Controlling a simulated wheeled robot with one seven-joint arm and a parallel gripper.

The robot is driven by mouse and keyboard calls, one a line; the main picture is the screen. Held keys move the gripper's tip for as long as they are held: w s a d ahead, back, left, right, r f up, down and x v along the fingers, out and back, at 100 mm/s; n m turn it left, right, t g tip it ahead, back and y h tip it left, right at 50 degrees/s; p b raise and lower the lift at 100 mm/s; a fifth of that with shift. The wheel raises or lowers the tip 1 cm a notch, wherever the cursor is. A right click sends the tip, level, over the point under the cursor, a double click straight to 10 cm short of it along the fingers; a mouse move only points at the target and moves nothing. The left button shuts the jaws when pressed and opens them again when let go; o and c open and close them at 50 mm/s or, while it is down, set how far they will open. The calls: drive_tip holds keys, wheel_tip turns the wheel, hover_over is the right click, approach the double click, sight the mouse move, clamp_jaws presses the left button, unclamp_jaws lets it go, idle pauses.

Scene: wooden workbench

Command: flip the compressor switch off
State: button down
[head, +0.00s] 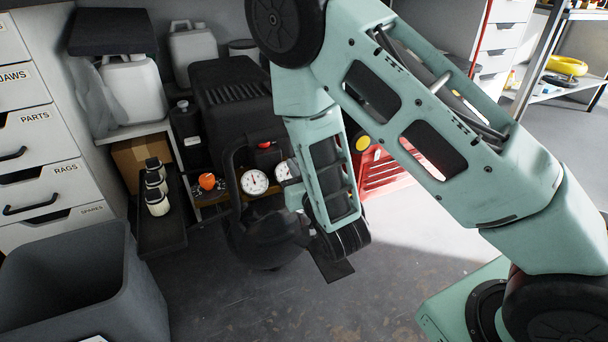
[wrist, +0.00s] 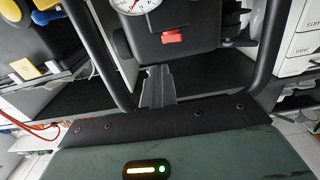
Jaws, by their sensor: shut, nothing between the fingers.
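The compressor (head: 232,95) is a black machine standing low among the shelves in the head view, with a black tube frame and white round gauges on its front. Its small red switch (head: 265,145) sits above the gauges. In the wrist view the red switch (wrist: 172,36) is on a dark box, right of a gauge (wrist: 134,4). My gripper (wrist: 157,72) has its grey fingers together and empty, just below the switch in the picture, with a visible gap between them. In the head view my arm covers part of the compressor's right side and the fingers cannot be made out.
The compressor's tube frame (wrist: 268,45) passes on both sides of my fingers. A grey bin (head: 125,275) is at the front left. A red tool chest (head: 385,170) stands behind my arm.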

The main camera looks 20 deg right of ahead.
drive_tip(key=shift+s+p, duration=1.6)
drive_tip(key=shift+s, duration=0.8)
